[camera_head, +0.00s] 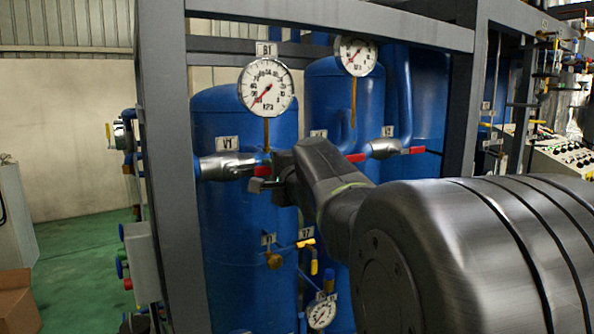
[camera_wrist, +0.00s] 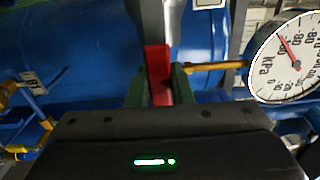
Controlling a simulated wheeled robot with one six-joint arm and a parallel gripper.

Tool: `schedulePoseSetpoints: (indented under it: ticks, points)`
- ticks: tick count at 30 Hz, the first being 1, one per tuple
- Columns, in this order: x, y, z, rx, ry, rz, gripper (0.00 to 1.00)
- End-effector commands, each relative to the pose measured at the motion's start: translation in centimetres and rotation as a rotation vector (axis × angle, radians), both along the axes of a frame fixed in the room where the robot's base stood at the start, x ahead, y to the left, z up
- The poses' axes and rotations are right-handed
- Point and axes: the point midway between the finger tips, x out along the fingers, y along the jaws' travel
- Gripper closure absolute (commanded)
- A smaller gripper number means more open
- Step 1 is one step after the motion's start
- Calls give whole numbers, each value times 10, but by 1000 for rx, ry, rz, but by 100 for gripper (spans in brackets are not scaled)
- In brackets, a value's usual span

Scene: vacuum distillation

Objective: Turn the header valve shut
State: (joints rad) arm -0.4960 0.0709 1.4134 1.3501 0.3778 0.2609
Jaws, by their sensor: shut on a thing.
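A silver valve body (camera_head: 226,166) sits on the pipe in front of the left blue tank, with a V1 tag (camera_head: 228,143) above it. My gripper (camera_head: 262,184) is at the right end of this valve. In the wrist view, a red lever handle (camera_wrist: 158,66) stands between the two fingers of my gripper (camera_wrist: 158,88), which are shut on it. In the head view my gripper and arm hide most of that handle. The handle's exact angle to the pipe is hard to tell.
A B1 pressure gauge (camera_head: 266,87) stands just above the valve and shows close by in the wrist view (camera_wrist: 290,58). A second red-handled valve (camera_head: 384,149) is to the right. A grey frame post (camera_head: 168,150) stands at left. Small yellow-handled valves (camera_head: 306,243) are below.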

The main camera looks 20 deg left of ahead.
Motion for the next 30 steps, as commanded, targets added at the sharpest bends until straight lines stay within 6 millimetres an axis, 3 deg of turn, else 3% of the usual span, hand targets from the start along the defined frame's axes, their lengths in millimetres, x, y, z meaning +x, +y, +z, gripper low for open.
schedulePoseSetpoints:
  ticks: [8, 30]
  points:
    - [-1, 1, -14, 94, 110, 0, 100]
    - [-22, 19, -61, 542, 638, 1, 100]
